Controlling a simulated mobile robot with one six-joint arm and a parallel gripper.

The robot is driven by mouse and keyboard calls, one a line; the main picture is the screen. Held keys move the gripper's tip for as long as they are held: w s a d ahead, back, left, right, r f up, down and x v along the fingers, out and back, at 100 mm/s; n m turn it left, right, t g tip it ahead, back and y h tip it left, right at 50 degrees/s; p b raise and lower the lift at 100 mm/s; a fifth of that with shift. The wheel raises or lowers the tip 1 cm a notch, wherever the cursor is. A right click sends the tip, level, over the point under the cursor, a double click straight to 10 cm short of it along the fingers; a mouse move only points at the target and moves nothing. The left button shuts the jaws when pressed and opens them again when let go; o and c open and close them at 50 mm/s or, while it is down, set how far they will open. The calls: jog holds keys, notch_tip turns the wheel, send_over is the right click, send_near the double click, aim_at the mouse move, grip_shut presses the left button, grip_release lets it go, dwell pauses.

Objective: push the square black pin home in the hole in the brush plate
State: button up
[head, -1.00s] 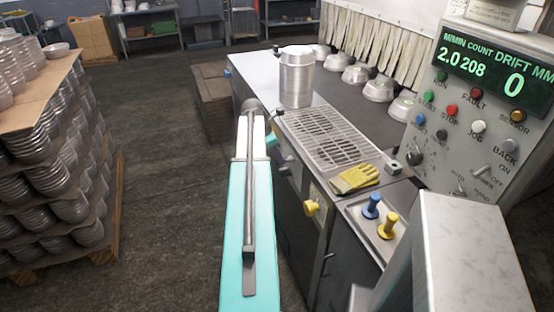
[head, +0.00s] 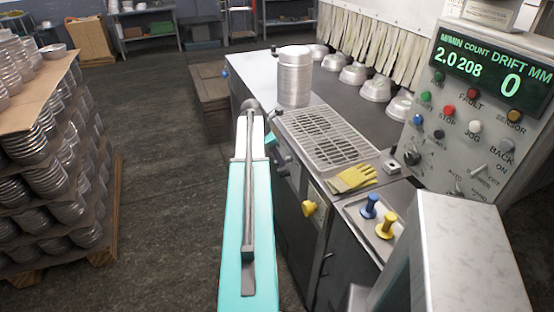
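I cannot make out the square black pin or its hole in the head view. No part is clearly the brush plate. A slotted metal grate (head: 328,138) lies flat in the machine top. A small grey block with a dark spot (head: 391,164) sits by the grate's right corner; I cannot tell whether this has to do with the pin. My teal arm reaches forward from the bottom edge to the machine's left side. Its far end hides what lies behind it, and my gripper's fingers do not show.
A yellow glove (head: 351,179) lies at the grate's near edge. Blue (head: 370,205) and yellow (head: 386,225) handled tools stand in a tray. A control console (head: 465,110) is at right. Loaded pallets (head: 100,258) stand left beyond open floor.

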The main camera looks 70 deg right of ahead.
jog(key=shift+a, duration=0.1)
jog(key=b+v, duration=0.2)
jog(key=v, duration=1.1)
jog(key=shift+w+r+b, duration=0.15)
jog(key=shift+r+b, duration=0.15)
jog(key=shift+r, duration=0.05)
dwell(0.7)
